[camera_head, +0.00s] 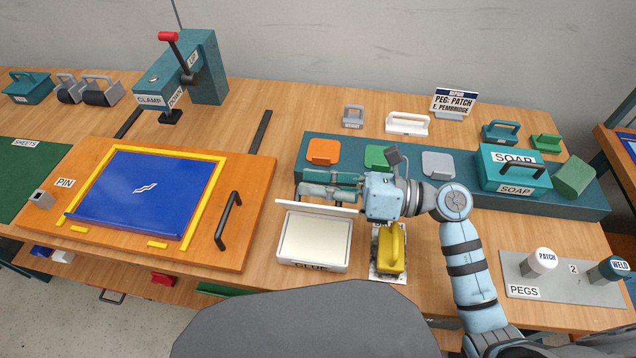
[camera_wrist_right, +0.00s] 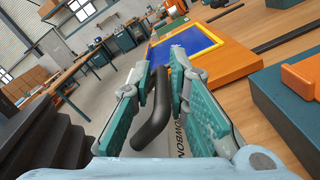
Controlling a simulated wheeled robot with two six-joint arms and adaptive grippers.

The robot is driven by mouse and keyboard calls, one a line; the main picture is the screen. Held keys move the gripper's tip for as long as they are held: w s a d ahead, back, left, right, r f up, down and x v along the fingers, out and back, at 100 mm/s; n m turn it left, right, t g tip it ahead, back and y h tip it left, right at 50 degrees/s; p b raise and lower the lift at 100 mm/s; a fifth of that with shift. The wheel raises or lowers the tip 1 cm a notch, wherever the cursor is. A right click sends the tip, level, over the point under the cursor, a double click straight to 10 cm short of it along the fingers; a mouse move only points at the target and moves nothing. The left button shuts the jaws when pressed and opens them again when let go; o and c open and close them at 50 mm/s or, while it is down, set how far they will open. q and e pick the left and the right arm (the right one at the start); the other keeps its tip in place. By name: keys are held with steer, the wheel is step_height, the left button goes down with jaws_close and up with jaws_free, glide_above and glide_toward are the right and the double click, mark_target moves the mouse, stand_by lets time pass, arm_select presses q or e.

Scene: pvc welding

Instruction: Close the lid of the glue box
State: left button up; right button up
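The glue box (camera_head: 313,266) is a white box with a cream inside, near the table's front edge in the head view. Its white lid (camera_head: 320,208) stands raised along the box's back edge, seen nearly edge-on. My right gripper (camera_head: 306,188) lies just behind the lid, fingers pointing left. In the right wrist view its teal fingers (camera_wrist_right: 160,88) are spread, with a dark curved handle (camera_wrist_right: 155,128) between them. That handle appears to belong to the lid; whether the pads touch it I cannot tell. My left gripper is not in view.
The orange board (camera_head: 258,190) with a blue sheet (camera_head: 135,190) lies left of the box. A yellow-handled tool (camera_head: 392,250) stands close on its right. Behind my gripper is a teal rack (camera_head: 400,184) with coloured blocks and a soap box (camera_head: 512,168).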

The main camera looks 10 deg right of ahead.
jaws_close()
steer(key=shift+s+f, duration=0.15)
steer(key=shift+s+a+f+n+b, duration=0.1)
steer(key=shift+s+f+n+b, duration=0.2)
steer(key=shift+n+b, duration=0.45)
steer(key=s, duration=0.2)
steer(key=s+a, duration=0.1)
steer(key=shift+s+f+b, duration=0.1)
steer(key=shift+f+b, duration=0.2)
steer(key=shift+f, duration=0.05)
steer(key=o, duration=0.6)
jaws_free()
steer(key=shift+s, duration=0.1)
